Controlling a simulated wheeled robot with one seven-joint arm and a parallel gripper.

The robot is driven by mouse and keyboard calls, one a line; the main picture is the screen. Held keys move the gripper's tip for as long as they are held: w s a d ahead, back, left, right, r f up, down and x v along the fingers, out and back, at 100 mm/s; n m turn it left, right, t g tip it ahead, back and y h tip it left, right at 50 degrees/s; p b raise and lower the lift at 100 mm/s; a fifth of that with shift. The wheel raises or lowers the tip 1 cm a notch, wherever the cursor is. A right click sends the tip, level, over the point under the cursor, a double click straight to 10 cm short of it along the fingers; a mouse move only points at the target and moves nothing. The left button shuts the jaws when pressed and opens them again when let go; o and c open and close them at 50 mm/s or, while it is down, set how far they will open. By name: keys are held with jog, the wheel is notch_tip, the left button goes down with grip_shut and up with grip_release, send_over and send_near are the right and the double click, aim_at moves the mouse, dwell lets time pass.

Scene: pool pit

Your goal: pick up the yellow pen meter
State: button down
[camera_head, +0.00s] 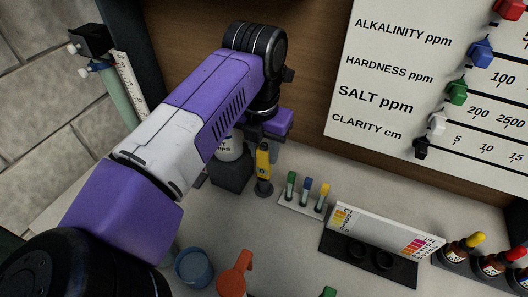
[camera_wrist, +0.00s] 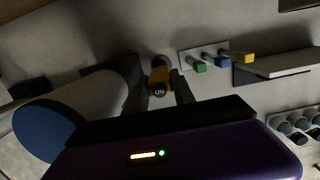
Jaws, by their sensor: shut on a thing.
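The yellow pen meter (camera_head: 263,162) is upright in the head view, just below my purple gripper body, with a dark round base (camera_head: 264,188) at its lower end. I cannot tell whether the meter rests in that base or is slightly above it. In the wrist view, the meter's end marked "ON" (camera_wrist: 160,90) shows between the two dark fingers of my gripper (camera_wrist: 161,86). The fingers are closed on the meter's sides. In the head view my arm hides most of the fingers.
A white bottle (camera_head: 230,148) in a dark block (camera_head: 231,172) stands close left of the meter. A rack of small capped vials (camera_head: 302,202) is to the right. A color chart (camera_head: 385,232), dropper bottles (camera_head: 463,248), a blue cup (camera_head: 194,267) and an orange-red object (camera_head: 236,274) stand nearby.

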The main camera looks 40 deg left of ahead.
notch_tip(320, 180, up, 6)
jog(key=p, duration=0.3)
jog(key=shift+s+r+p, duration=0.2)
jog(key=shift+r+p, duration=0.1)
jog(key=s+d+b, duration=0.3)
jog(key=s+d, duration=0.1)
jog(key=s, duration=1.3)
jog(key=shift+f, duration=0.25)
jog(key=shift+d+r, duration=0.1)
jog(key=shift+r, duration=0.05)
jog(key=shift+r, duration=0.85)
